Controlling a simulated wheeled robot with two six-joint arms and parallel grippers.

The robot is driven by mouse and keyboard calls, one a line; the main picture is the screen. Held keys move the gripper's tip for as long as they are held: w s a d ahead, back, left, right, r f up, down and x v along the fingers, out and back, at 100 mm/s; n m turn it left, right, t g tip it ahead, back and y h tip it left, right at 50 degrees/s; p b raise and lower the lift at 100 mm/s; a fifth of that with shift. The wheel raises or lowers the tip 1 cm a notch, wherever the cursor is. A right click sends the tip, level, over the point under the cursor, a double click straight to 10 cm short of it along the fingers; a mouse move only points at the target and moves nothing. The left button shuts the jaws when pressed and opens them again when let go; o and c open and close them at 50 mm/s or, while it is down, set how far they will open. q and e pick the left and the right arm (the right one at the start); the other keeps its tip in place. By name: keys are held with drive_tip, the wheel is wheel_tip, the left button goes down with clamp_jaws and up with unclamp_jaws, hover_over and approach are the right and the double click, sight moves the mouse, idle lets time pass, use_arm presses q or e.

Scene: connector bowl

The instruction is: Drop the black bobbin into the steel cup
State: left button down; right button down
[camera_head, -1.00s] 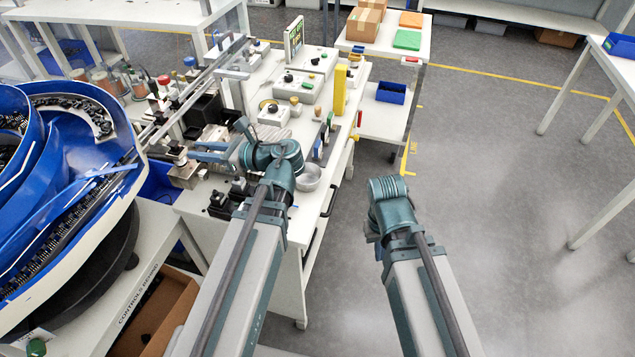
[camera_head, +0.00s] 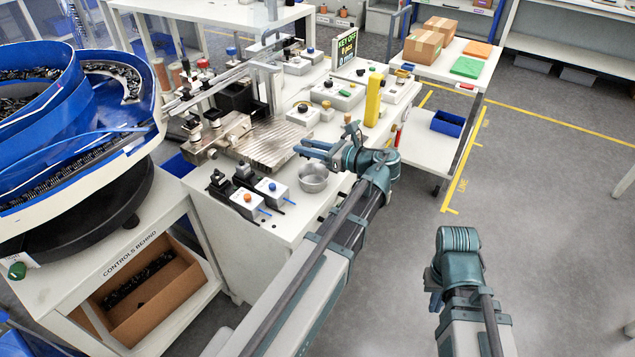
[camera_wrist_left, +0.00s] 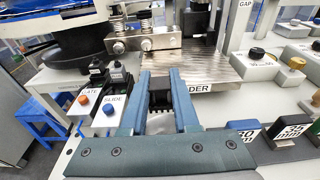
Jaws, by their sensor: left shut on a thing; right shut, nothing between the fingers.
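The steel cup (camera_head: 313,178) stands on the white bench near its front edge, right of two small switch boxes. My left gripper (camera_head: 305,148) reaches in from the right with its blue fingers just above and behind the cup in the picture. In the left wrist view its fingers (camera_wrist_left: 160,90) are shut on a small dark thing, the black bobbin (camera_wrist_left: 160,97). A part of the cup (camera_wrist_left: 160,124) shows between the fingers in that view. My right gripper (camera_head: 440,293) hangs over the floor, away from the bench, shut and empty; its fingertips are mostly hidden.
Switch boxes with an orange button (camera_head: 247,202) and a blue button (camera_head: 272,190) stand left of the cup. A ribbed metal plate (camera_head: 268,142) lies behind it. A yellow post (camera_head: 373,100) stands to the right.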

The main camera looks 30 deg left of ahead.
use_arm(q)
drive_tip(key=b, duration=0.6)
hover_over(308, 181)
drive_tip(key=shift+f, duration=3)
drive_tip(key=shift+r, duration=0.1)
drive_tip(key=c, duration=0.6)
unclamp_jaws()
drive_tip(key=d, duration=0.4)
drive_tip(key=d+r+p, duration=0.1)
drive_tip(key=d, duration=0.4)
drive_tip(key=s+d+r+p, duration=0.1)
drive_tip(key=d, duration=0.3)
drive_tip(key=shift+d, duration=0.3)
